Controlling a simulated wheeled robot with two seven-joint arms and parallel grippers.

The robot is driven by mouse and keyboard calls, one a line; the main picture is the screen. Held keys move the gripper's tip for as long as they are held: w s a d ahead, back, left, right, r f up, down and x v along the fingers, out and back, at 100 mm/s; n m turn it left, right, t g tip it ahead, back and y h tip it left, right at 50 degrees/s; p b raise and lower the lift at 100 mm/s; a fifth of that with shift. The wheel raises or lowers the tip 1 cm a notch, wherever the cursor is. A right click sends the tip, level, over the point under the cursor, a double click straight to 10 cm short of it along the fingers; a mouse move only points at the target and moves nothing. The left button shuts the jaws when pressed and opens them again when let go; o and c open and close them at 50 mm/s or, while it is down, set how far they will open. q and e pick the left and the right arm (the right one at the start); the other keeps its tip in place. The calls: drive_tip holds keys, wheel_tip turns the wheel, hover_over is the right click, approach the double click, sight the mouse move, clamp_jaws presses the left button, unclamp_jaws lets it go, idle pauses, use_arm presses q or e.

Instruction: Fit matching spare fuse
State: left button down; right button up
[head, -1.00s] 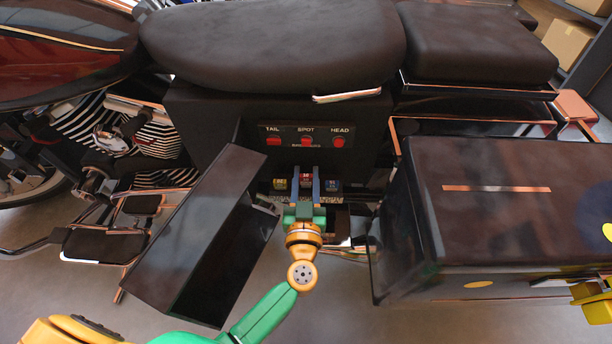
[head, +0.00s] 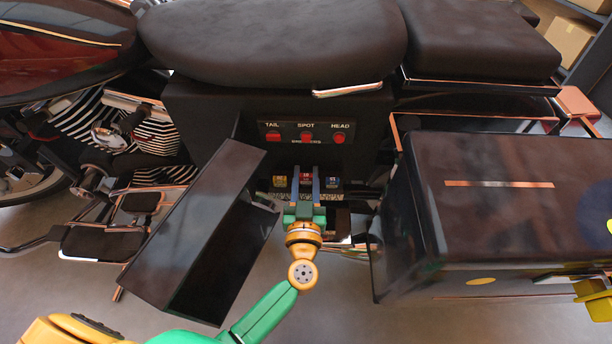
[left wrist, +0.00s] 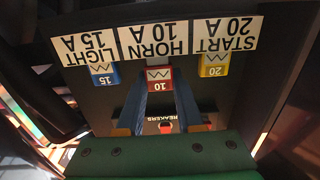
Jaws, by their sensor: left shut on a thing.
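My left gripper (head: 306,187) is at the fuse row under the seat, its two blue fingers on either side of the red 10 fuse (head: 306,177) and shut on it. In the left wrist view the red fuse (left wrist: 159,79) is in line with the HORN 10 A label (left wrist: 153,40), which appears upside down. I cannot tell how deep it sits. The yellow 20 fuse (head: 279,181) is left of it, by the START 20 A label (left wrist: 226,34). The blue 15 fuse (head: 332,182) is right of it, by the LIGHT 15 A label (left wrist: 88,49). My right gripper does not show clearly.
Red breaker switches (head: 306,138) marked TAIL, SPOT and HEAD are above the fuses. An open dark cover (head: 190,235) stands close on the left. A dark pannier box (head: 510,215) is on the right. The seat (head: 270,45) overhangs. A yellow thing (head: 594,300) is at the right edge.

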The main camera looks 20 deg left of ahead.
use_arm(q)
drive_tip(key=shift+f+b, duration=0.3)
drive_tip(key=shift+f, duration=0.2)
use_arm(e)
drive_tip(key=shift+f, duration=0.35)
use_arm(q)
drive_tip(key=shift+c, duration=2.3)
unclamp_jaws()
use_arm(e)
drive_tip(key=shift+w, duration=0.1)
use_arm(q)
drive_tip(key=shift+p+v, duration=0.5)
drive_tip(key=shift+v, duration=0.6)
drive_tip(key=p+v, duration=0.1)
drive_tip(key=v, duration=0.3)
drive_tip(key=shift+s+d+f, duration=0.1)
drive_tip(key=shift+s+d, duration=0.05)
drive_tip(key=shift+s, duration=0.25)
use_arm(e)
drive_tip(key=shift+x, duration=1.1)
